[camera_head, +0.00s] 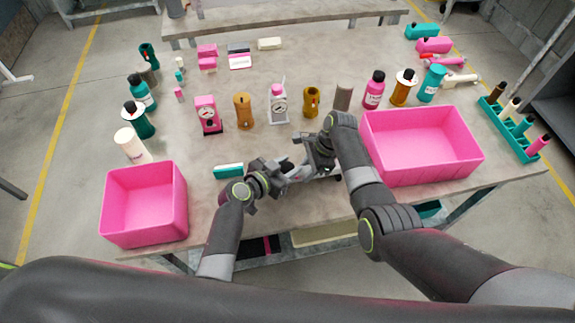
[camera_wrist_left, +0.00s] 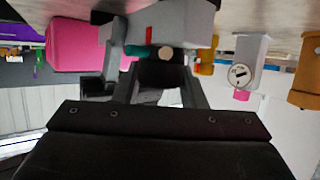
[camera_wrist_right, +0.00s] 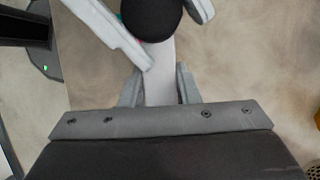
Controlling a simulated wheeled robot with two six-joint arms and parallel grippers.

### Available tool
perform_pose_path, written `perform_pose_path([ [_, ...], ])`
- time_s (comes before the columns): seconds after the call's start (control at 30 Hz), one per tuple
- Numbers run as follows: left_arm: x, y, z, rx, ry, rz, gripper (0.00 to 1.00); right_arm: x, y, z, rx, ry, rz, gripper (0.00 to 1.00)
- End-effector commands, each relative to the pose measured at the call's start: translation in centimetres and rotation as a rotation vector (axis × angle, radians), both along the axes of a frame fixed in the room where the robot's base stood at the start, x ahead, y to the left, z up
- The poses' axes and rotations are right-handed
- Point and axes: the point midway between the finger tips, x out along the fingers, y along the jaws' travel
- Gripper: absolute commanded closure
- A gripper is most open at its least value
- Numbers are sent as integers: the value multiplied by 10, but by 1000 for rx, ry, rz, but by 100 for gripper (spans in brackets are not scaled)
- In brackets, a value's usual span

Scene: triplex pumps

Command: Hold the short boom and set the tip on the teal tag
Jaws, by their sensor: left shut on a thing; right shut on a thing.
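A small grey jointed thing (camera_head: 328,172), likely the short boom, is between my two grippers at the table's front edge, largely hidden by them. My right gripper (camera_head: 322,152) is shut on a light grey bar (camera_wrist_right: 160,75) of it, with a black round knob (camera_wrist_right: 150,16) just beyond. My left gripper (camera_head: 284,176) is shut on a dark grey part (camera_wrist_left: 158,74); a grey block with a red mark (camera_wrist_left: 172,24) and a teal piece with a beige round end (camera_wrist_left: 150,52) show beyond it.
Pink bins stand at left (camera_head: 145,205) and right (camera_head: 424,145). Behind the grippers stand a pink gauge (camera_head: 207,115), a brown bottle (camera_head: 243,112), a white gauge (camera_head: 279,106) and several bottles. A teal rack (camera_head: 512,127) is at far right. The front edge is close.

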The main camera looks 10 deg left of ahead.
Motion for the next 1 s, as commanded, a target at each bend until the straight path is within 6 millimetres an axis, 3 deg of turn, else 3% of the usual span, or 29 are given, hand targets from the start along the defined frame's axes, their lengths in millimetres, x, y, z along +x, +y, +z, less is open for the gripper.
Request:
perform_pose_path([
  [0.1,-1,0,-1,-3,3,-2,85,1,-1,0,-1,-4,-2,100],
  [0.13,-1,0,-1,-3,3,-2,61,1,-1,0,-1,-4,-2,100],
  [0.3,0,0,0,-2,3,-2,41,1,-1,0,-1,-4,-2,100],
  [0.67,-3,2,1,0,1,-2,41,1,0,0,0,-2,-1,100],
  [1.0,-41,30,19,1,1,0,41,1,0,0,0,-2,-1,100],
])
